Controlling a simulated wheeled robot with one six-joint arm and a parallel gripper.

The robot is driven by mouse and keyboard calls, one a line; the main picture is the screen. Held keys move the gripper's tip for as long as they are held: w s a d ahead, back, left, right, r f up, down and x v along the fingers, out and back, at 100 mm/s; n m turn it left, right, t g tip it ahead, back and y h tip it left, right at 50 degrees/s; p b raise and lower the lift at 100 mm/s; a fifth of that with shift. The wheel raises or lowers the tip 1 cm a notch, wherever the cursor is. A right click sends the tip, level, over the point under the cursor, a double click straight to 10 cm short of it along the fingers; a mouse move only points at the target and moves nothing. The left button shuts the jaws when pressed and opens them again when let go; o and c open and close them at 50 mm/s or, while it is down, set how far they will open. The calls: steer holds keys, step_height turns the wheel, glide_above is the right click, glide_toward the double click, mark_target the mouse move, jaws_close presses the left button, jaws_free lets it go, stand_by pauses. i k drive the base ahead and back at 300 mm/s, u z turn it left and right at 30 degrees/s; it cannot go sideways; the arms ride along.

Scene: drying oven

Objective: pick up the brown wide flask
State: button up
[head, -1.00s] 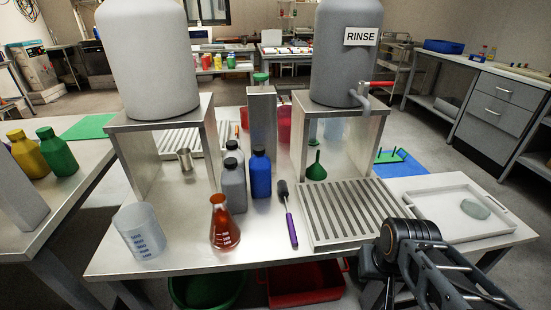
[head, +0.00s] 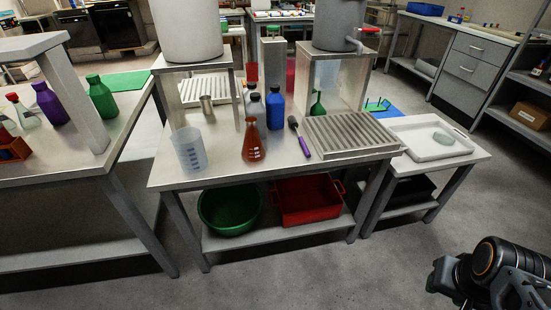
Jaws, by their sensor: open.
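The brown wide flask (head: 253,139) is a reddish-brown conical flask with a narrow neck and white marks. It stands upright near the front edge of the middle steel table in the head view. A clear graduated beaker (head: 189,150) stands to its left, and a grey bottle (head: 257,109) stands behind it. My arm shows at the lower right corner, far from the flask and in front of the tables. The fingertips of my gripper are not in the picture, so nothing between them can be seen.
A purple-handled brush (head: 301,138) and a slatted drain rack (head: 345,134) lie right of the flask. A blue bottle (head: 275,108) stands behind. A green basin (head: 228,210) and a red bin (head: 305,200) sit on the shelf below. The floor in front is clear.

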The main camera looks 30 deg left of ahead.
mark_target(253, 149)
steer(key=u, duration=0.65)
steer(key=i, duration=0.35)
steer(key=u, duration=0.85)
steer(key=i, duration=0.55)
steer(key=z, duration=1.85)
steer(key=k, duration=1.3)
steer(key=u, duration=1.95)
steer(key=i, duration=0.5)
steer(key=u, duration=0.1)
